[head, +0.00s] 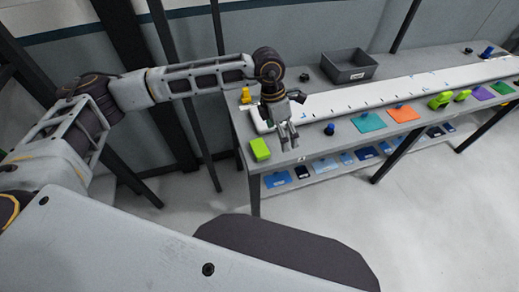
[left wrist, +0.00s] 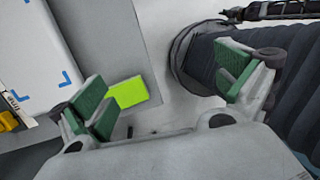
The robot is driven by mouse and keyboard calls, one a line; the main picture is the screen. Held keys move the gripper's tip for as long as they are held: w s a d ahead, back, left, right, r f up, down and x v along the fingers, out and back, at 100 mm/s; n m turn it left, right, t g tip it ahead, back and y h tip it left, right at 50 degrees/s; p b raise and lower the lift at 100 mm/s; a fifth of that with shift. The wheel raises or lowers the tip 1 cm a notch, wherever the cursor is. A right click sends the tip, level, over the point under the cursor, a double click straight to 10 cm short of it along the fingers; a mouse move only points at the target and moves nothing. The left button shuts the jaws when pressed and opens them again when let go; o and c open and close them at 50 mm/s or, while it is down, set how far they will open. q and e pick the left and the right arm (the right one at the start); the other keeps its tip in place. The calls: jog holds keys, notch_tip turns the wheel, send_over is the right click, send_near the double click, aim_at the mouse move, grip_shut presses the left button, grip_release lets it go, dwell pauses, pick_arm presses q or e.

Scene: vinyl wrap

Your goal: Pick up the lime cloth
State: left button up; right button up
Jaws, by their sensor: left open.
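The lime cloth (head: 260,149) lies on the near left corner of the grey table. It also shows in the left wrist view (left wrist: 128,92), close beside the left finger and partly hidden by it. My left gripper (head: 288,140) is over the table's left end, to the right of the cloth in the head view. The height of the fingers above the table is hard to tell. My right gripper is not in view.
The long grey table (head: 312,142) carries a white marked board (head: 340,98), a dark grey bin (head: 348,66) and a yellow object (head: 246,95). A dark blue knob (head: 329,129), a teal cloth (head: 368,122) and an orange cloth (head: 403,113) lie to the right. A lower shelf holds several blue items.

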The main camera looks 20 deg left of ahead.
pick_arm(q)
jog(key=w+a+r+y, duration=0.1)
jog(key=w+a+y, duration=0.2)
jog(key=a, duration=0.4)
jog(key=shift+a+n+t, duration=0.3)
jog(key=shift+a, duration=0.05)
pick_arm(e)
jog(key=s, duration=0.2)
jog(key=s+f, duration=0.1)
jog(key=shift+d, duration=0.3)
pick_arm(q)
jog(key=shift+f, duration=0.1)
jog(key=p, duration=0.1)
send_over(258, 147)
jog(key=d, duration=0.1)
jog(key=shift+f, duration=4.25)
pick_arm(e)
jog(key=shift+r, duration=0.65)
pick_arm(q)
jog(key=shift+a+f+p, duration=0.2)
jog(key=shift+f+p, duration=0.25)
jog(key=shift+f, duration=0.65)
jog(key=shift+a+f+p, duration=0.2)
jog(key=shift+f+p, duration=0.25)
jog(key=shift+f, duration=1.05)
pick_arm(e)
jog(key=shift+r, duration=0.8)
